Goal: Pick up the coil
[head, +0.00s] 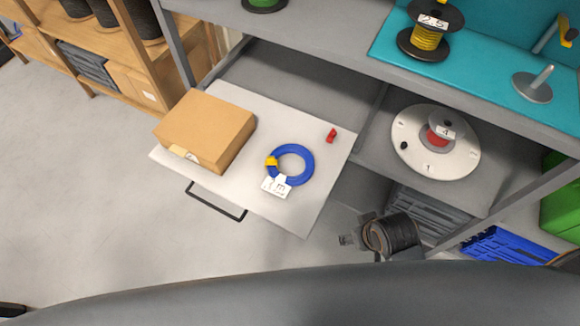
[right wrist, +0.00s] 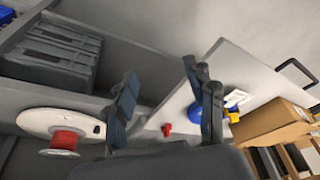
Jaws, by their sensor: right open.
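The blue coil (head: 291,165) lies flat on a white pull-out shelf (head: 250,195), with a yellow clip (head: 271,161) and a white tag (head: 276,187) on its near left side. In the right wrist view the coil (right wrist: 226,115) is partly hidden behind a finger. My right gripper (head: 347,240) is to the right of the shelf's front corner, apart from the coil. Its two fingers (right wrist: 165,95) are spread, with nothing between them.
A cardboard box (head: 205,130) stands on the shelf left of the coil, and a small red piece (head: 332,135) lies at its right. A black handle (head: 215,202) sticks out in front. A white turntable (head: 435,142) with a red spool is on the right. Open floor lies left.

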